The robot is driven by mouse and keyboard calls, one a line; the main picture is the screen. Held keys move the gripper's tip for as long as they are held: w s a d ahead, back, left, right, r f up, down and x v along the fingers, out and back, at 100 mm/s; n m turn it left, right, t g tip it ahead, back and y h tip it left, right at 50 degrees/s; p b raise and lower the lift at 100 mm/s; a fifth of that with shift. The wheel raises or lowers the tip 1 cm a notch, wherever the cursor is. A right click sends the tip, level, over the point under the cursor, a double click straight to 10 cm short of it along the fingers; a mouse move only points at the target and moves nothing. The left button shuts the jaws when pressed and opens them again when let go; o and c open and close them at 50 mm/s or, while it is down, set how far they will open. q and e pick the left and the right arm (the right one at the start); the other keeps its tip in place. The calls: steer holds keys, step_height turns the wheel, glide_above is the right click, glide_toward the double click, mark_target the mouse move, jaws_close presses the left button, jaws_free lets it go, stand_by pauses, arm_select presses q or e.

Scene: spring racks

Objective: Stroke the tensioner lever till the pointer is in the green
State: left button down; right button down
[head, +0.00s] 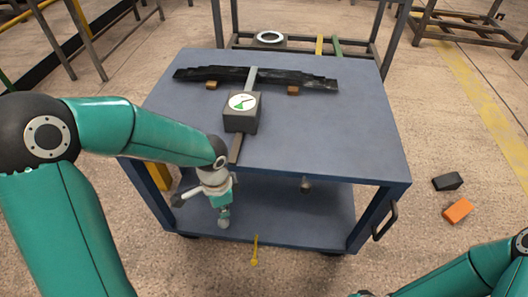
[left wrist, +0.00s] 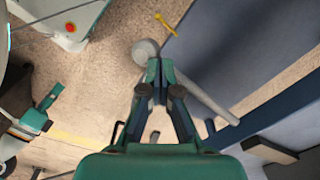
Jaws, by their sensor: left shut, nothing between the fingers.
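The gauge box (head: 240,120) stands on the blue cart top (head: 330,135) with a white dial (head: 242,102) facing up. A green area shows on the dial; the pointer's exact place is too small to tell. The grey tensioner lever (left wrist: 205,100) slants out from the cart's front side and ends in a round knob (left wrist: 146,50). My left gripper (left wrist: 154,64) is shut and empty, with its fingertips close beside the knob; I cannot tell whether they touch. In the head view my left gripper (head: 223,203) is low at the cart's front. My right gripper is not in view.
A black leaf spring (head: 255,78) lies across small brown blocks at the back of the cart. A yellow item (head: 255,250) lies on the floor in front. Black (head: 447,181) and orange (head: 458,211) blocks lie to the right. A handle (head: 385,220) juts from the cart's right side.

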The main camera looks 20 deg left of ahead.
arm_select(q)
step_height(320, 180, down, 3)
steer(key=shift+f+b, duration=0.2)
steer(key=shift+b, duration=0.9)
step_height(320, 180, up, 19)
steer(key=p, duration=1.5)
steer(key=shift+p, duration=0.4)
